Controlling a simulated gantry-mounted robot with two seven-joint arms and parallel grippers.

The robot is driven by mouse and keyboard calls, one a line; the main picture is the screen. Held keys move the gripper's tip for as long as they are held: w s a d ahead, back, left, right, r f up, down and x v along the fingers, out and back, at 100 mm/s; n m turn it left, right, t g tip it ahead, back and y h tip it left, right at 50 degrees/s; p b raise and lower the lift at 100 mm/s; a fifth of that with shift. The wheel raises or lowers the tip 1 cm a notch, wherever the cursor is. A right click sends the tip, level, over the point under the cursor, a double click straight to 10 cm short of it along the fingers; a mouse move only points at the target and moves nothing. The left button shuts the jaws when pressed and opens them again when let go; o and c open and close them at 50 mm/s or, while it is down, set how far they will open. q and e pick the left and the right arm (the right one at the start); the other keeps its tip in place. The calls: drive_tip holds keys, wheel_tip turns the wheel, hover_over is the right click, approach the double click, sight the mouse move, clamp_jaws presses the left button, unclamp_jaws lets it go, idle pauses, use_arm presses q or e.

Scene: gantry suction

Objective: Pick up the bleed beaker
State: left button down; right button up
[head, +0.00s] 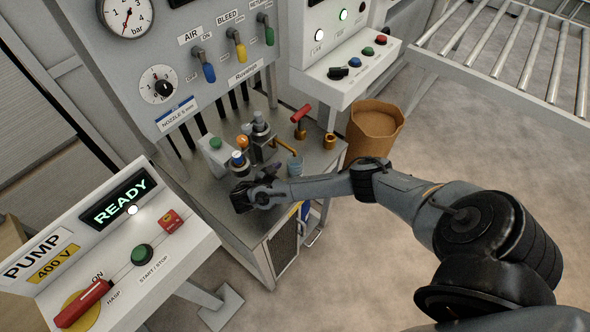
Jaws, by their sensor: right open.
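The bleed beaker looks like a small blue-grey cup (295,166). It stands upright near the front right of the steel bench top (312,160), below and beside a brass spout (287,148). My right wrist crosses in front of the beaker's lower side. My left gripper is out of view.
A valve with a red handle (301,114) stands behind the beaker. A brown bin (374,128) is right of the bench. The pump panel (120,235) fills the lower left.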

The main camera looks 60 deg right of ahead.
sight(290, 171)
drive_tip(key=x, duration=0.5)
drive_tip(key=shift+d+r+b, duration=0.1)
drive_tip(key=shift+r+b, duration=0.05)
drive_tip(key=shift+b, duration=0.15)
drive_tip(key=c, duration=1.1)
drive_tip(key=shift+r, duration=0.15)
